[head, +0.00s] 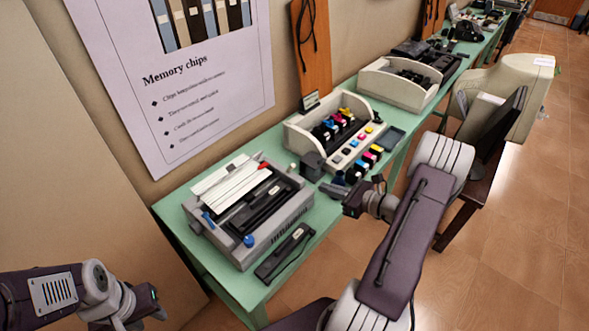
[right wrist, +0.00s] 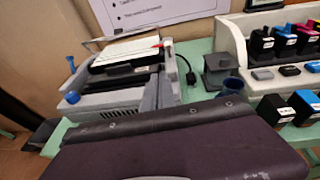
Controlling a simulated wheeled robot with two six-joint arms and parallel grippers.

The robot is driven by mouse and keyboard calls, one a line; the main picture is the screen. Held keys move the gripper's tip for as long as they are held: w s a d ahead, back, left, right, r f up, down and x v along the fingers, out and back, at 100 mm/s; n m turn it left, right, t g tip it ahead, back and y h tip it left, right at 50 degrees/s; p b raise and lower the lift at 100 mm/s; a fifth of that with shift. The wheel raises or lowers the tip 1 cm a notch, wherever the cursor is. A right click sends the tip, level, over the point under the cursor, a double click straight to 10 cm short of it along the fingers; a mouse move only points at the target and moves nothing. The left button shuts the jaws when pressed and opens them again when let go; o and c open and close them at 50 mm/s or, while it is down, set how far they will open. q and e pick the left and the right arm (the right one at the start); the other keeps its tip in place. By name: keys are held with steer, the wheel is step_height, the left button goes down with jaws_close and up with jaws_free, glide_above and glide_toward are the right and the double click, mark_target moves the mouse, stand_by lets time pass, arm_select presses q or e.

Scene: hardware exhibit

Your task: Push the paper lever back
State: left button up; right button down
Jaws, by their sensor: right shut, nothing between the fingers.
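A grey printer (head: 250,225) sits on the near end of the green table and also shows in the right wrist view (right wrist: 125,100). It has a white top, a small red lever (head: 264,166) at its back right, a blue lever (head: 207,218) at the left and a blue knob (head: 248,241) at the front. The red lever shows in the right wrist view (right wrist: 160,45). I cannot tell which one is the paper lever. My right gripper (head: 338,188) is right of the printer, apart from it, shut and empty. My left gripper (head: 158,305) is low at the left, away from the table; its fingers are unclear.
A black cartridge-like part (head: 285,253) lies at the table's front edge. Right of the printer stand a small grey block (head: 312,166) and a white holder (head: 299,134) with ink cartridges. A beige monitor (head: 508,92) stands on a wooden stand at the right.

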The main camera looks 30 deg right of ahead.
mark_target(303, 181)
steer(key=shift+s+d+f+m+t+h, duration=0.15)
steer(key=shift+s+d+m+h, duration=0.1)
steer(key=shift+s+d, duration=0.25)
steer(key=shift+s+d+f+m+t+h, duration=0.15)
steer(key=shift+s+d+m+h, duration=0.1)
steer(key=shift+d, duration=0.3)
steer(key=p+x, duration=0.1)
steer(key=x, duration=0.8)
steer(key=shift+w+a, duration=0.2)
steer(key=shift+w, duration=0.05)
steer(key=shift+w+a+r+p, duration=0.25)
steer(key=shift+w+r, duration=0.05)
steer(key=shift+w, duration=0.3)
steer(key=shift+w+a+r+p, duration=0.2)
steer(key=shift+w+r+p, duration=0.1)
steer(key=shift+w, duration=0.25)
steer(key=shift+w+a+r+p, duration=0.25)
steer(key=shift+w+r, duration=0.1)
steer(key=shift+w, duration=0.25)
steer(key=shift+w+r+g+p, duration=0.15)
steer(key=shift+r+g+p, duration=0.15)
steer(key=shift+g+p, duration=0.15)
